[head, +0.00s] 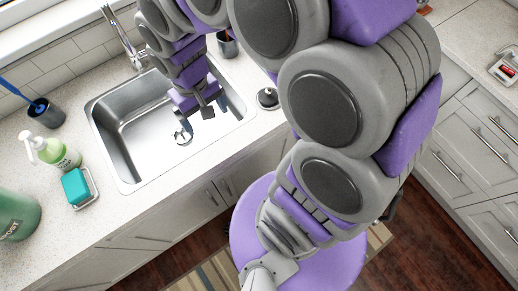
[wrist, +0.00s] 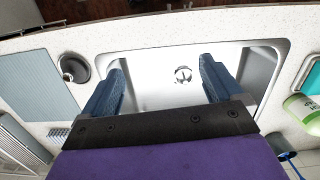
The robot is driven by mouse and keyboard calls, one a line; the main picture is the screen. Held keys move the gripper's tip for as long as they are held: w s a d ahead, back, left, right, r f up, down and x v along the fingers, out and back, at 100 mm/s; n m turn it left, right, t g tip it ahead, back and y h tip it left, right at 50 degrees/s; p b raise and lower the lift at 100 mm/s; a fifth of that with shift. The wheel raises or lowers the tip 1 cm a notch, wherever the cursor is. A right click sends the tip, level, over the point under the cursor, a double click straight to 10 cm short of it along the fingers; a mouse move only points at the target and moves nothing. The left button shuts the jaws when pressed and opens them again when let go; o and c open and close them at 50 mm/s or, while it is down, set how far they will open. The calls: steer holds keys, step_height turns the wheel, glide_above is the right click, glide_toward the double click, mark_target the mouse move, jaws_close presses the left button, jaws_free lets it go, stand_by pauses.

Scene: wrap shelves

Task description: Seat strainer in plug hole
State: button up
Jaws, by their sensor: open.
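A small shiny round metal piece (head: 183,135) shows at the plug hole in the floor of the steel sink (head: 122,150). It also shows in the wrist view (wrist: 183,75), between and beyond my fingers. I cannot tell whether it is the strainer seated there or only the bare drain fitting. My gripper (head: 205,103) is over the sink, pointing down, with its jaws apart. In the wrist view its two blue fingers (wrist: 162,82) are spread wide with nothing between them. The fingers look apart from the metal piece.
A dark round item with a lighter middle (head: 267,98) is on the counter right of the sink. The tap (head: 122,38) and a dark cup (head: 228,44) stand behind. A soap bottle (head: 55,151), teal sponge (head: 75,186) and green canister (head: 18,217) are on the left.

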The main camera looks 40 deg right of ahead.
steer(key=s+d+r, duration=0.2)
steer(key=s, duration=0.6)
steer(key=s+d+r+m, duration=0.1)
steer(key=s+r, duration=0.1)
steer(key=s, duration=0.7)
steer(key=shift+s+d+g, duration=0.15)
steer(key=shift+d+g, duration=0.2)
steer(key=shift+g, duration=0.05)
steer(key=shift+r, duration=0.1)
